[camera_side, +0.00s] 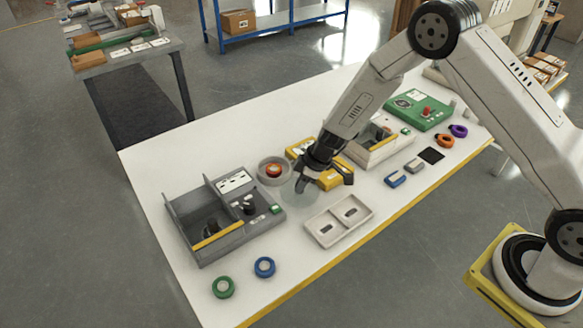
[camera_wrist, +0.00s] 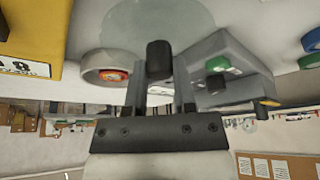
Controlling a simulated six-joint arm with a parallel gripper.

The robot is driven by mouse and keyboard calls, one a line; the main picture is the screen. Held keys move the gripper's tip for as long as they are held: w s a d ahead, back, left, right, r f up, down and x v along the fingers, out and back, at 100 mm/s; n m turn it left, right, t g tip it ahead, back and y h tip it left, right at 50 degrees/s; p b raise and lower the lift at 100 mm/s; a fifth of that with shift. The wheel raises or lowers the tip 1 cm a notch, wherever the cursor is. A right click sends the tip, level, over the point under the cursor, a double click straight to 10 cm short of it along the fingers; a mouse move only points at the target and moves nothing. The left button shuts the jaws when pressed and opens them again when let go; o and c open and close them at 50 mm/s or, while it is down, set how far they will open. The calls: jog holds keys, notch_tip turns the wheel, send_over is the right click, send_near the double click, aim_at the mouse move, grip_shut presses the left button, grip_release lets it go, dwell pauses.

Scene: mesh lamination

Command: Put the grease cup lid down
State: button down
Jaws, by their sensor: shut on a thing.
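A pale, see-through round lid (camera_wrist: 160,18) with a black knob (camera_wrist: 158,60) shows at the top middle of the wrist view. My gripper (camera_wrist: 159,85) is shut on the knob between its two fingers. In the side view my gripper (camera_side: 305,180) points down over the table, and the lid is only a faint disc (camera_side: 296,202) below it. The round grey cup (camera_side: 259,172), with an orange ring-like thing inside, stands uncovered just left of my gripper. The cup also shows in the wrist view (camera_wrist: 90,67), left of the knob.
A grey compartment box (camera_side: 215,252) stands left of my gripper. Yellow boxes (camera_side: 336,178) are close behind the gripper. Green (camera_side: 223,287) and blue (camera_side: 264,267) rings lie at the front left. The table's far left corner is bare.

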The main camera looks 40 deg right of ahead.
jog(key=shift+f, duration=1.3)
jog(key=shift+f, duration=0.1)
jog(key=shift+c, duration=2.2)
grip_release()
jog(key=v, duration=1.2)
